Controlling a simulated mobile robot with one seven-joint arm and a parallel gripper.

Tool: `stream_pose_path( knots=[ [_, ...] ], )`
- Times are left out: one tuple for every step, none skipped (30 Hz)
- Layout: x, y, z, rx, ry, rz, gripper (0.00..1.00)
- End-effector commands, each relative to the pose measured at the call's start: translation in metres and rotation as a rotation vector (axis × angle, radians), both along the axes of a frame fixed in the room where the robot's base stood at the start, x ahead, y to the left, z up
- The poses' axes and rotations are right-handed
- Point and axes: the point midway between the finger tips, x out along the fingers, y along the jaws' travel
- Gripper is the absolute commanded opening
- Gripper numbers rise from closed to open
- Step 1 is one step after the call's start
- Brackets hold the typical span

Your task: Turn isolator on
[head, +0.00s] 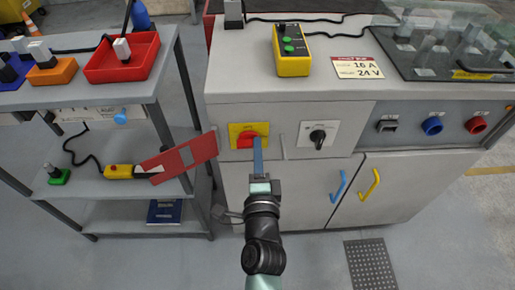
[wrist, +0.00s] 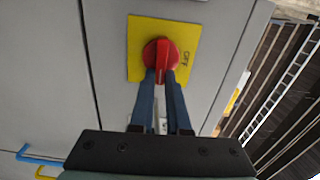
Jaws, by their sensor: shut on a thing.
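The isolator is a red rotary knob (head: 247,140) on a yellow plate (head: 236,128), set in the front panel of the grey cabinet. In the wrist view the red knob (wrist: 160,53) sits on the yellow plate (wrist: 140,35), and the word OFF is readable on the plate's right side. My gripper (head: 258,145) reaches the knob from the front. In the wrist view its two blue fingers (wrist: 162,76) are closed on the knob's grip bar. The fingers hide the lower part of the knob and plate.
Blue (head: 338,187) and yellow (head: 370,186) door handles are below right. A shelf rack (head: 180,95) stands at the left.

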Motion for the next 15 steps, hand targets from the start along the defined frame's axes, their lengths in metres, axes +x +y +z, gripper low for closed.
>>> stream_pose_path(
  knots=[
    [-0.0002, 0.0004, -0.0011, 0.015, 0.002, 0.001, 0.00],
    [-0.0002, 0.0004, -0.0013, 0.022, 0.002, 0.001, 0.00],
    [-0.0002, 0.0004, -0.0014, 0.031, 0.002, 0.001, 0.00],
    [-0.0002, 0.0003, -0.0015, 0.037, 0.002, 0.001, 0.00],
    [-0.0002, 0.0003, -0.0015, 0.041, 0.002, 0.001, 0.00],
    [-0.0002, 0.0004, -0.0016, 0.046, 0.002, 0.001, 0.00],
    [-0.0002, 0.0004, -0.0017, 0.049, 0.002, 0.001, 0.00],
    [-0.0002, 0.0004, -0.0017, 0.051, 0.002, 0.001, 0.00],
    [-0.0002, 0.0004, -0.0017, 0.053, 0.002, 0.001, 0.00],
    [-0.0002, 0.0004, -0.0017, 0.054, 0.002, 0.001, 0.00],
    [-0.0002, 0.0004, -0.0017, 0.054, 0.002, 0.001, 0.00],
    [-0.0002, 0.0004, -0.0017, 0.055, 0.002, 0.001, 0.00],
    [-0.0002, 0.0004, -0.0017, 0.055, 0.002, 0.001, 0.00],
    [-0.0002, 0.0004, -0.0017, 0.055, 0.002, 0.001, 0.00],
    [-0.0002, 0.0004, -0.0017, 0.054, 0.002, 0.001, 0.00]
  ],
)
